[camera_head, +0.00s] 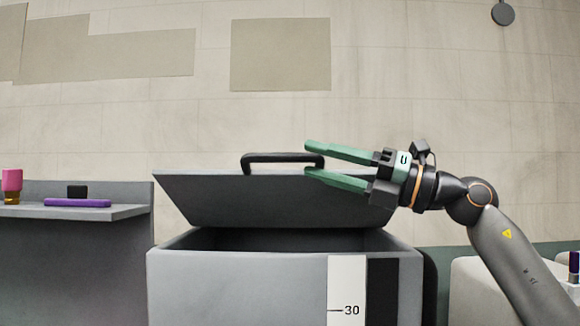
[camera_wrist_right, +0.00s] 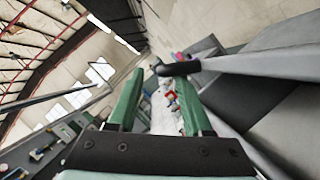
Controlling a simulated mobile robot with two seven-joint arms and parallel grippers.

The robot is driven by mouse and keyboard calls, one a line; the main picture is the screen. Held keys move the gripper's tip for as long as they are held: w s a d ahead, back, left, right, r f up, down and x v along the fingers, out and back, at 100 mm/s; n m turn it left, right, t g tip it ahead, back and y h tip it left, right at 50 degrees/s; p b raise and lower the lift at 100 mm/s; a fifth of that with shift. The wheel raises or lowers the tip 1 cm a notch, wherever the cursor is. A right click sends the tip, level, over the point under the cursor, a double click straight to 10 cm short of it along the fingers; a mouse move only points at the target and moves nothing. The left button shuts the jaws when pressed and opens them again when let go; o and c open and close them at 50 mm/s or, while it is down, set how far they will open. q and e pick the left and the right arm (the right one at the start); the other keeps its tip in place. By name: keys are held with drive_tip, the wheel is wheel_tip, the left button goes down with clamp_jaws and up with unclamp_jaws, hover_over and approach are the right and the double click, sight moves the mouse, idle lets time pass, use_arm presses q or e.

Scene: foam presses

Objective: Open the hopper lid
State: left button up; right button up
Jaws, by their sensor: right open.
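The grey hopper lid (camera_head: 270,200) is raised at a tilt, with a dark gap between it and the hopper body (camera_head: 240,285). A black bar handle (camera_head: 270,158) sits on the lid's top edge. My right gripper (camera_head: 308,159) reaches in from the right with its green fingers spread open. In the head view the fingertips lie above and below the right end of the handle; contact is unclear. In the right wrist view the handle (camera_wrist_right: 178,69) shows near one fingertip of the open right gripper (camera_wrist_right: 158,77), beside the lid (camera_wrist_right: 270,62). My left gripper is out of view.
A grey shelf (camera_head: 130,211) on the left holds a purple block (camera_head: 77,203), a small dark block and a pink-and-amber item (camera_head: 11,186). A white label marked 30 (camera_head: 346,290) is on the hopper front. A pale unit (camera_head: 470,295) stands at lower right.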

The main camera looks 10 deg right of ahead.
sight(356, 171)
drive_tip(key=b+v, duration=0.1)
drive_tip(key=v, duration=0.4)
idle(0.4)
